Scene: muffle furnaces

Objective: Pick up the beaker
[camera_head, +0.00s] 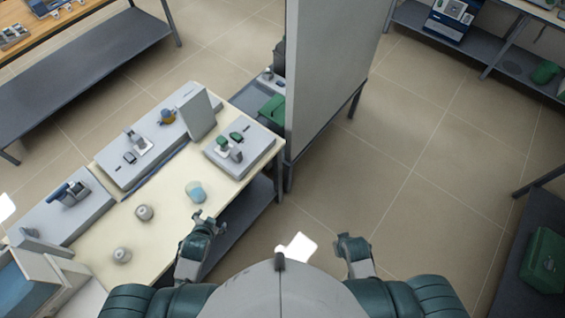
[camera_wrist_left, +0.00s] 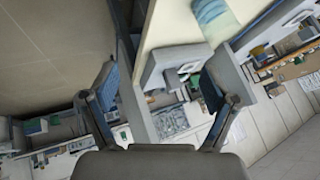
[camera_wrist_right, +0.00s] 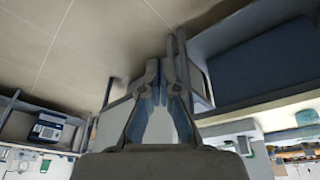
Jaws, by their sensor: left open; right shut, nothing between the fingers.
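The beaker (camera_head: 195,191) is clear with blue contents and stands on the cream tabletop (camera_head: 172,217), near its right edge. In the left wrist view the beaker (camera_wrist_left: 214,18) shows at the top edge, partly cut off. My left gripper (camera_head: 203,217) is open and empty, just below the beaker in the head view and apart from it. In the left wrist view its fingers (camera_wrist_left: 158,88) are spread wide. My right gripper (camera_head: 351,240) is shut and empty over the floor, right of the table. Its fingers (camera_wrist_right: 163,75) are close together in the right wrist view.
Two small jars (camera_head: 144,212) (camera_head: 121,255) stand left of the beaker. Grey instruments (camera_head: 160,135) line the table's back, and another (camera_head: 240,148) sits at the far right end. A tall grey panel (camera_head: 330,70) rises beyond.

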